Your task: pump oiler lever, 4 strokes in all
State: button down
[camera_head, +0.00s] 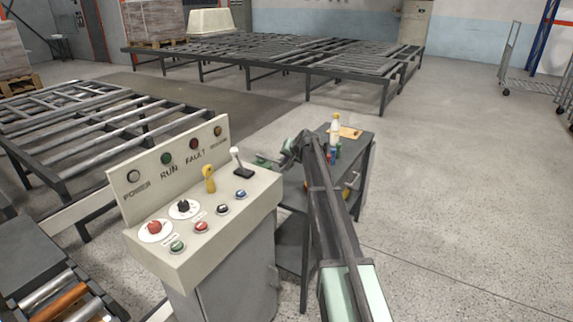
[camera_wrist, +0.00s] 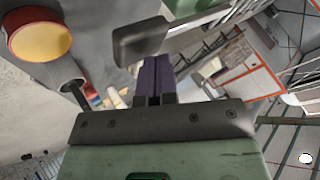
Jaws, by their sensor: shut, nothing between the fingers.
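My gripper (camera_wrist: 153,68) is shut and empty, its two dark fingers together in the wrist view. A dark grey lever with a broad, flat end (camera_wrist: 140,40) lies just beyond the fingertips and runs up to the right, beside a green body (camera_wrist: 190,5) at the top edge. It looks like the oiler lever; I cannot tell if the fingers touch it. In the head view my gripper (camera_head: 284,158) is at the left edge of the dark cart, by a small greenish thing (camera_head: 265,160). The arm hides part of that area.
The dark cart (camera_head: 362,140) carries a white bottle (camera_head: 335,128), small coloured containers and an orange-yellow item (camera_head: 351,132). A beige control panel (camera_head: 235,190) with buttons and a joystick stands close on the left. Roller tables (camera_head: 270,50) are behind.

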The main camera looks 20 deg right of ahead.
jog(key=shift+s+f+b, duration=0.15)
jog(key=shift+f+b, duration=1.2)
jog(key=shift+b, duration=0.1)
dwell(1.0)
dwell(0.5)
jog(key=shift+w+a+r+p, duration=0.15)
jog(key=shift+w+r+p, duration=0.1)
jog(key=shift+r+p, duration=1.75)
jog(key=shift+p, duration=0.15)
notch_tip(320, 180, up, 5)
jog(key=p, duration=0.5)
jog(key=shift+r, duration=0.1)
dwell(1.0)
